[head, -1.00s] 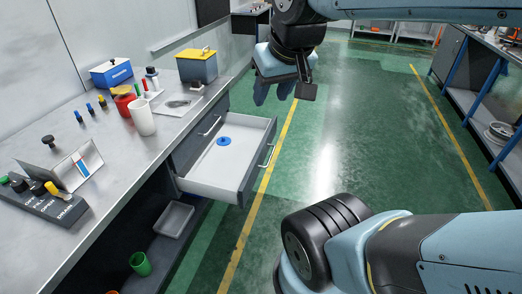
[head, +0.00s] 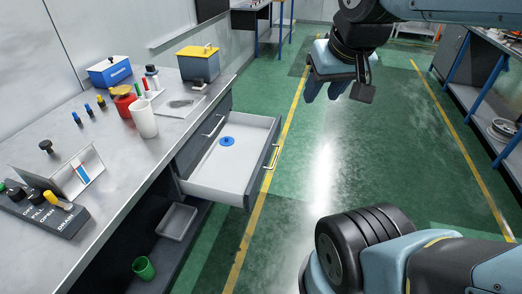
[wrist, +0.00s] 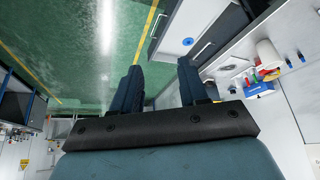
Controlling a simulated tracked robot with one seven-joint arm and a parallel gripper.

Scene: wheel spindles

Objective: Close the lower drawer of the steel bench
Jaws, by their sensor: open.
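The steel bench (head: 125,165) runs along the left in the head view. Its lower drawer (head: 225,185) is pulled out toward the aisle, with a pale inside, a dark front and a bar handle (head: 271,158). A blue disc (head: 227,141) lies in it. Another drawer front with a handle (head: 213,126), above the open one, looks shut. My gripper (head: 325,90) is open and empty, in the air beyond and to the right of the drawer, apart from it. In the wrist view, my gripper's fingers (wrist: 160,72) are spread, and the open drawer (wrist: 173,38) shows past them.
A grey tray (head: 177,221) and a green cup (head: 144,268) sit on the shelf below. The bench top holds a red can (head: 125,104), a white cup (head: 143,120) and a yellow-lidded box (head: 199,64). The green floor (head: 300,190) right of the drawer is clear.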

